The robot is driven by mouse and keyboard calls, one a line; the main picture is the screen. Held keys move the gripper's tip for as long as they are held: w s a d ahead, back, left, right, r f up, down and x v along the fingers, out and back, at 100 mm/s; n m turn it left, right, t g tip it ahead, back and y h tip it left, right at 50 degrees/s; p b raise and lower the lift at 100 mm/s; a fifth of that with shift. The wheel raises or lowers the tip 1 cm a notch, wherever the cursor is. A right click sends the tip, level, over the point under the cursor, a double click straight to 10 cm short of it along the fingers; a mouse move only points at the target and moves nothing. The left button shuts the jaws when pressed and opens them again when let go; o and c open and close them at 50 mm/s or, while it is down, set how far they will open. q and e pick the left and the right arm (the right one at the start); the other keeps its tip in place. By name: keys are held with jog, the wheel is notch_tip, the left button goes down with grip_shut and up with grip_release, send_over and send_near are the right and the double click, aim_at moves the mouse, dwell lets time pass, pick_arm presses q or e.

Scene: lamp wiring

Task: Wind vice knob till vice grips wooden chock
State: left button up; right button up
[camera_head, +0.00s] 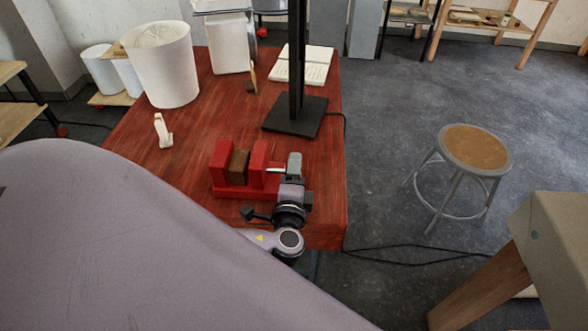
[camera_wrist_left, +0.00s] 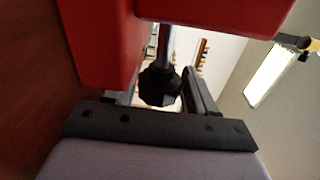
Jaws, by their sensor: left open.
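The red vice (camera_head: 232,191) stands near the front right of the red table. The brown wooden chock (camera_head: 238,164) sits upright between its jaws; I cannot tell whether both jaws touch it. A metal screw (camera_head: 275,170) runs out of the vice's right side. My left gripper (camera_head: 294,163) is at the end of that screw and hides the knob in the head view. In the left wrist view the dark faceted knob (camera_wrist_left: 160,86) lies between the open fingers of my left gripper (camera_wrist_left: 165,92), and the red vice (camera_wrist_left: 100,40) is close beyond. My right gripper is not in view.
A black lamp base (camera_head: 295,117) with an upright post stands just behind the vice. A small white object (camera_head: 162,131), a white lampshade (camera_head: 162,65) and an open book (camera_head: 304,66) are on the table. A stool (camera_head: 474,150) stands on the floor at right.

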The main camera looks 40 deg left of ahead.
pick_arm(q)
jog(key=shift+w+a, duration=0.1)
jog(key=c, duration=0.7)
jog(key=shift+g, duration=0.4)
